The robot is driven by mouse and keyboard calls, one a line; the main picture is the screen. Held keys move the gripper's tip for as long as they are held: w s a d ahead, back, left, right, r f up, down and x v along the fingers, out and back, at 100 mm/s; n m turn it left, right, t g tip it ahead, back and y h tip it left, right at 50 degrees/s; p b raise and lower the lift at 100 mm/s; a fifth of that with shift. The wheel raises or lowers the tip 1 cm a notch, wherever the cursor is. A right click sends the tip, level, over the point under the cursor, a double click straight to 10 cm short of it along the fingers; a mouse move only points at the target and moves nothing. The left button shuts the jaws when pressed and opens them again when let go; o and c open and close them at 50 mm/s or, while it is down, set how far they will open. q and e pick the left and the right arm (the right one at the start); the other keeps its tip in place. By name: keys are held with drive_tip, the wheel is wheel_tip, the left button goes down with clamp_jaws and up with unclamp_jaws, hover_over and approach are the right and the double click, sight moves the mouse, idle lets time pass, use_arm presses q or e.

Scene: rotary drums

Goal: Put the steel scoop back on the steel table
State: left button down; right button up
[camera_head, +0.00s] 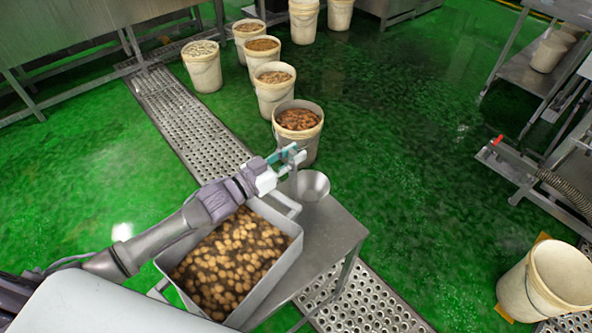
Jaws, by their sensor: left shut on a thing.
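The steel scoop (314,186) shows as a round, shiny bowl at the far end of the steel table (333,237). My left gripper (291,156) comes in from the left and is shut on the scoop's upright handle, above and left of the bowl. The bowl appears over the table's far corner; I cannot tell whether it touches the top. A steel bin (293,256) full of small brown and yellow pieces stands on the table, just nearer than the scoop. My right gripper is not in view.
A bucket of orange-brown pieces (298,133) stands just beyond the table. Several more filled buckets stand behind it. A large empty-looking bucket (548,283) is at the lower right. A perforated drain strip (190,120) crosses the green floor, which is open at centre right.

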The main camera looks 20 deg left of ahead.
use_arm(q)
wheel_tip(320, 180, down, 4)
drive_tip(key=shift+r, duration=0.2)
drive_tip(key=shift+f, duration=0.5)
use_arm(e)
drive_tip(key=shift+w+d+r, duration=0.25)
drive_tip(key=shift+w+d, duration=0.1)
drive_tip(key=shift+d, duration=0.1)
use_arm(q)
drive_tip(key=c, duration=1)
unclamp_jaws()
drive_tip(key=shift+f, duration=0.1)
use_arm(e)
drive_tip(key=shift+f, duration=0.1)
